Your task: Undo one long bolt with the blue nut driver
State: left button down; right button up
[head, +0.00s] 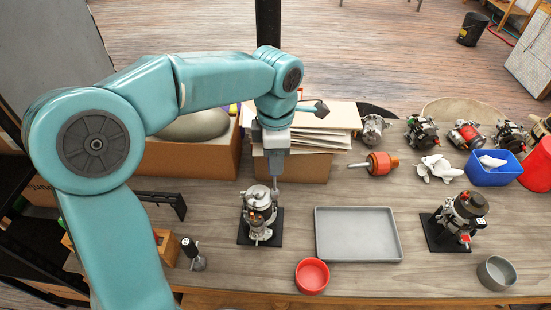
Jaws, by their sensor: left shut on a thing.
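My left gripper (276,160) is shut and points straight down over an alternator at the middle left. A slim grey shaft (275,184) comes down from its jaws; I take it for the nut driver, with the handle hidden by the gripper. The shaft's lower end is at the alternator's upper right edge; I cannot tell whether it touches a bolt. The alternator (259,212) stands upright on a black base plate (245,236). Its long bolts are too small to make out. My right gripper is not in view.
A grey tray (357,234) and a red bowl (312,276) are right of the alternator. A second alternator (461,215), a grey bowl (496,272) and a blue bin (494,175) are farther right. Cardboard boxes (188,160) stand behind.

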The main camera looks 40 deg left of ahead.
pick_arm(q)
jog(key=shift+n, duration=0.4)
jog(key=shift+r, duration=0.15)
